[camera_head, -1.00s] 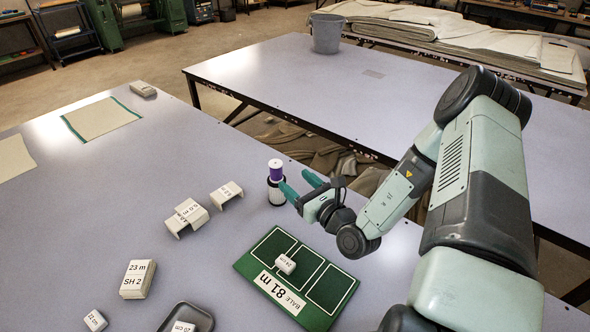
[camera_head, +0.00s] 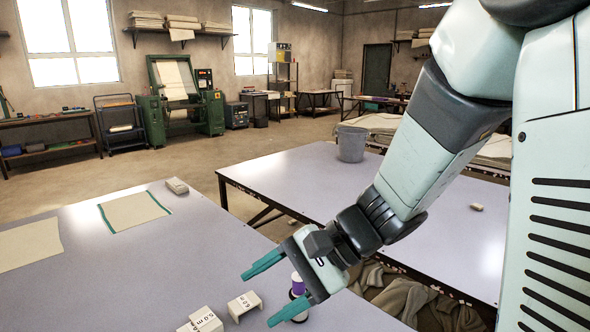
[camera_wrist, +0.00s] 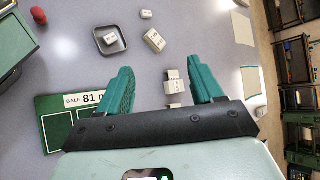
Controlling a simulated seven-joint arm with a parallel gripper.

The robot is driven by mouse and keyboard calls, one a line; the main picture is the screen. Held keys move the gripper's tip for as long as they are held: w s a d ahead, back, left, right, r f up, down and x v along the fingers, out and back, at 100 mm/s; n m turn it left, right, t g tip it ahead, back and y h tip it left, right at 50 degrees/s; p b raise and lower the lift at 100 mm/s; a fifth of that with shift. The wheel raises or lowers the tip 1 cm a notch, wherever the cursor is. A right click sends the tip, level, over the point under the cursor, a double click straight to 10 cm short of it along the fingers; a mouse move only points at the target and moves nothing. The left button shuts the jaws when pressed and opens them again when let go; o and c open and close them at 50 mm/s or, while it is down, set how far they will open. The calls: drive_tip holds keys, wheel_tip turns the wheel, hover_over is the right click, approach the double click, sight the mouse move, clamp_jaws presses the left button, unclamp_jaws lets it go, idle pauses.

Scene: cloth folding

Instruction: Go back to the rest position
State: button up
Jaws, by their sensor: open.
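My gripper (camera_head: 276,292) is open, its two teal fingers spread with nothing between them. In the head view it hangs above the near table (camera_head: 150,265), in front of a spool with purple thread (camera_head: 298,284), which it partly hides. In the wrist view the open fingers (camera_wrist: 165,85) point over the table, with small labelled white blocks (camera_wrist: 172,85) below and between them. My arm reaches in from the upper right of the head view.
A green board marked "BALE 81 m" (camera_wrist: 58,122) lies left in the wrist view, near a dark tray (camera_wrist: 110,40). Beige cloths (camera_head: 133,211) lie on the near table. A grey bucket (camera_head: 351,144) stands on the second table (camera_head: 290,175). Crumpled cloth (camera_head: 410,300) lies between the tables.

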drive_tip(key=s+d+r+n+t+h, duration=0.6)
drive_tip(key=s+d+r+h, duration=0.3)
drive_tip(key=d, duration=0.4)
wheel_tip(320, 180, up, 2)
drive_tip(key=shift+s+d+n+t+h, duration=0.3)
drive_tip(key=shift+n+t+h, duration=0.1)
drive_tip(key=shift+h, duration=0.3)
